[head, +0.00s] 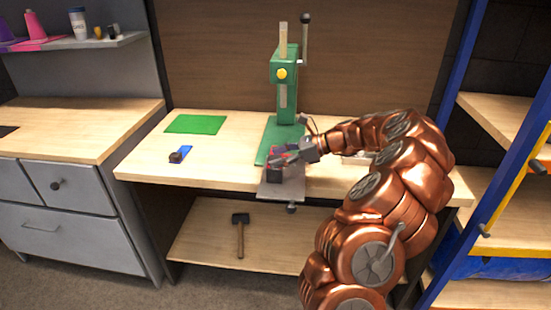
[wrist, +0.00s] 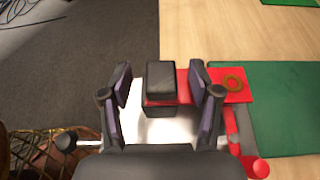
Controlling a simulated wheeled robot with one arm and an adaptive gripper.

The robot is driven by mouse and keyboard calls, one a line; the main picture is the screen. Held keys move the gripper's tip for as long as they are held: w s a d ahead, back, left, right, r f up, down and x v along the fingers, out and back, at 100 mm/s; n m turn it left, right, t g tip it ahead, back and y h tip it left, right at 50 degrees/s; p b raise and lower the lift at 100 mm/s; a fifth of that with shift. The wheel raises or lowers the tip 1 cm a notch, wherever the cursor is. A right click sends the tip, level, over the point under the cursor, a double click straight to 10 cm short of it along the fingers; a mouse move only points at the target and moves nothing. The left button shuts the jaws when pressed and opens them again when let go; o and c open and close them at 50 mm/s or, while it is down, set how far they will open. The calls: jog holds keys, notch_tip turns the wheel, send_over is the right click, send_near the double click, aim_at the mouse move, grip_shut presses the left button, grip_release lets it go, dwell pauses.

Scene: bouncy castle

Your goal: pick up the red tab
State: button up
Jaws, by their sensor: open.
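The red tab (wrist: 215,84) is a flat red strip with a brownish ring on its right end in the wrist view. A black block (wrist: 160,80) sits at its left end, and dark material shows below the strip. In the head view only a little red (head: 284,156) shows by my gripper. My gripper (wrist: 160,84) is open, with one finger on each side of the black block. The right finger overlaps the strip in the picture. Gaps show beside the block, and I cannot tell whether either finger touches the strip.
A green press (head: 284,72) stands behind on the wooden bench (head: 233,140). A grey plate (head: 284,190) lies at the bench's front edge. A hammer (head: 240,222) rests on the lower shelf.

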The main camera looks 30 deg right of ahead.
grip_shut()
dwell(0.5)
jog(key=shift+r, duration=0.1)
